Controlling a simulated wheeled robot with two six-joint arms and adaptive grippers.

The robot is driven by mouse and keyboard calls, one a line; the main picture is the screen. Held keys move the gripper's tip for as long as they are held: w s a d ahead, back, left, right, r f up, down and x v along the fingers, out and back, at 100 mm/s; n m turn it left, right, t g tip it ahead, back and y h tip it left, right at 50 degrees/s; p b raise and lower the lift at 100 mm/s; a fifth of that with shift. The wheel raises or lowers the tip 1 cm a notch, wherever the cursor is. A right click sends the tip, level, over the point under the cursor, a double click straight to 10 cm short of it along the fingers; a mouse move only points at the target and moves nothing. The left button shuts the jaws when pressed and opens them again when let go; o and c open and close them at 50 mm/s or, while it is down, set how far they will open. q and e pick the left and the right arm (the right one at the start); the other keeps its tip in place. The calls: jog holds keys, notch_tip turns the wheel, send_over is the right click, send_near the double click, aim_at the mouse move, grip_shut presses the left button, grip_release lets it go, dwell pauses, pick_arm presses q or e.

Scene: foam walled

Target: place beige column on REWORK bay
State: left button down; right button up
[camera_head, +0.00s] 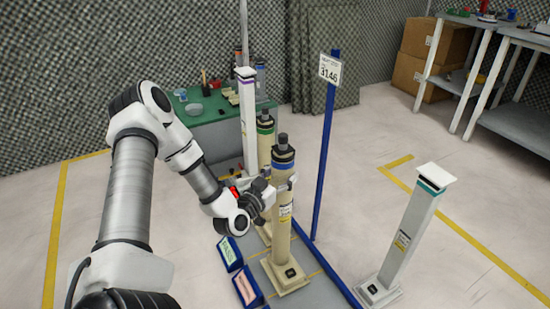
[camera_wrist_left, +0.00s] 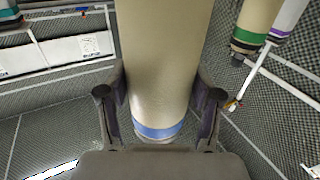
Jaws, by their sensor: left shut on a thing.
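A beige column (camera_head: 284,215) with a blue band and dark cap stands upright over a grey platform with a yellow line. Its square base (camera_head: 287,277) appears to rest on it, though I cannot tell if there is a small gap. My left gripper (camera_head: 268,197) is shut on this column's upper body from the left. In the left wrist view the beige column (camera_wrist_left: 160,55) fills the space between both fingers (camera_wrist_left: 160,110). A second beige column (camera_head: 264,150) with a green band stands behind, partly hidden. No REWORK lettering is legible. My right gripper is not in view.
Two blue label holders (camera_head: 229,253) stand left of the column. A blue signpost (camera_head: 324,150) rises close behind it on the right. A white column with a purple band (camera_head: 247,115) stands behind; a teal-banded one (camera_head: 408,235) stands right. Open floor lies between.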

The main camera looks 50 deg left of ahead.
pick_arm(q)
jog(key=w+a+f+b, duration=0.3)
jog(key=w+f+b, duration=0.1)
jog(key=w, duration=0.4)
jog(key=shift+w+b, duration=0.2)
jog(key=shift+b, duration=0.4)
jog(key=shift+c, duration=1)
grip_release()
jog(key=shift+s+a+f, duration=0.1)
jog(key=shift+f, duration=0.05)
